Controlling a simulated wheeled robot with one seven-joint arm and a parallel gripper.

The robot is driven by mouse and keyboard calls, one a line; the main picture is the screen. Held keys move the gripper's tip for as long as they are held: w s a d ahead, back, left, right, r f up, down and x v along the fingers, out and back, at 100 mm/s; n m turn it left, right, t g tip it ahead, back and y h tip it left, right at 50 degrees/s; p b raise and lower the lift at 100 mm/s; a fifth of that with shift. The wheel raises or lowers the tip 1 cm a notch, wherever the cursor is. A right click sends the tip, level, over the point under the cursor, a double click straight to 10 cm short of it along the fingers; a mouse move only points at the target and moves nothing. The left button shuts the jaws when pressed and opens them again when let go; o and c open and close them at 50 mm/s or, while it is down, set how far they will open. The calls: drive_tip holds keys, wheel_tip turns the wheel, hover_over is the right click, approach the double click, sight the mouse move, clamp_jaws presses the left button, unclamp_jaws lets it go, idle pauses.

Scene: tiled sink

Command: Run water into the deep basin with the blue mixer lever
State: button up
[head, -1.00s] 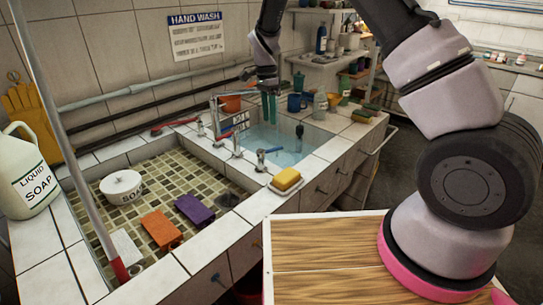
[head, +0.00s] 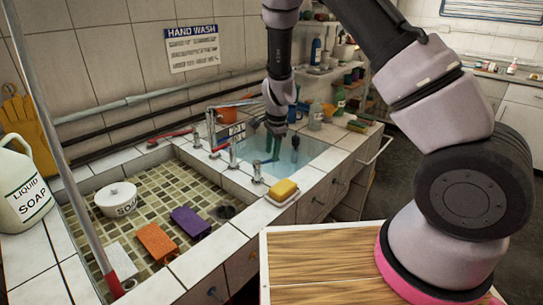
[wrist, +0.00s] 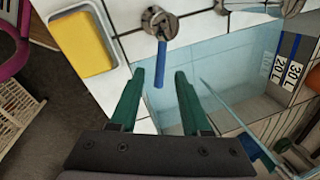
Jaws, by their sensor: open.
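The blue mixer lever (wrist: 159,70) extends from a round chrome hub (wrist: 159,22) at the top middle of the wrist view. My gripper (wrist: 158,88) is open, with its green fingers on either side of the lever's free end. I see no clear contact. I cannot make out a running stream.
A yellow sponge (head: 283,188) lies in a white dish beside the basin, and also in the wrist view (wrist: 82,42). A tiled shallow basin (head: 150,205) at left holds a soap bowl (head: 116,200) and orange and purple blocks.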

drive_tip(key=shift+w+a+f, duration=0.1)
drive_tip(key=shift+w+f, duration=0.05)
drive_tip(key=shift+f, duration=0.35)
drive_tip(key=shift+w+a+f, duration=0.1)
drive_tip(key=shift+f, duration=0.4)
clamp_jaws()
idle(0.8)
